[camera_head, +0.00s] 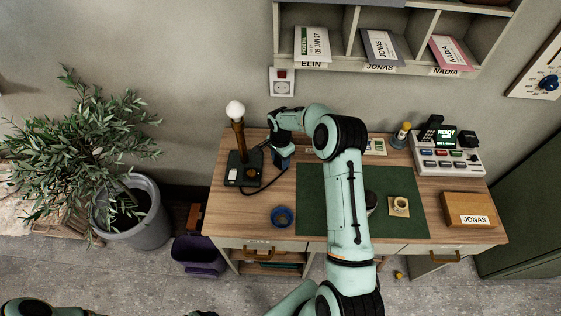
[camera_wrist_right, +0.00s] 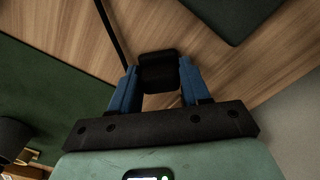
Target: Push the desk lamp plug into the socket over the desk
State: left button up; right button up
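The desk lamp (camera_head: 239,140) stands upright at the left of the desk, with a bare white bulb and a dark square base. The socket (camera_head: 282,87) is on the wall over the desk, below the shelf; its round face is empty. My right gripper (camera_head: 281,161) is low over the desk, right of the lamp. In the right wrist view its blue fingers (camera_wrist_right: 158,85) touch both sides of the black plug (camera_wrist_right: 158,72), and it looks shut on it. The black cable (camera_wrist_right: 113,35) runs off behind the left finger. My left gripper is not visible.
A blue ring-shaped item (camera_head: 282,217), a green mat (camera_head: 312,205), a cup (camera_head: 400,206) and a wooden box (camera_head: 468,210) lie on the desk. A terminal (camera_head: 446,153) stands at the right. The shelf (camera_head: 400,70) juts out above the socket. A plant is left of the desk.

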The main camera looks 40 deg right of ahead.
jog(key=c, duration=0.4)
jog(key=shift+c, duration=0.2)
notch_tip(320, 180, up, 10)
jog(key=shift+r, duration=0.1)
